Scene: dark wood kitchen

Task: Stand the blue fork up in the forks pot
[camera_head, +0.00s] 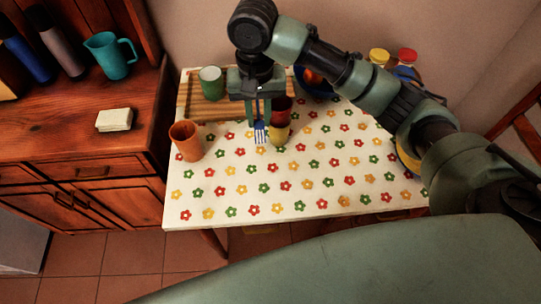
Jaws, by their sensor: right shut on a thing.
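My right gripper (260,112) points down over the flowered table and is shut on the blue fork (261,132). An orange-brown pot (186,142) stands at the table's left edge, to the left of the fork. I see no label showing which vessel is the forks pot. The fork's upper part is hidden in the gripper. My left gripper is not in view.
A green cup (211,80) stands on a wooden board (205,108) at the back left. A blue bowl (318,92) is partly behind my arm. The tabletop's front (270,200) is clear.

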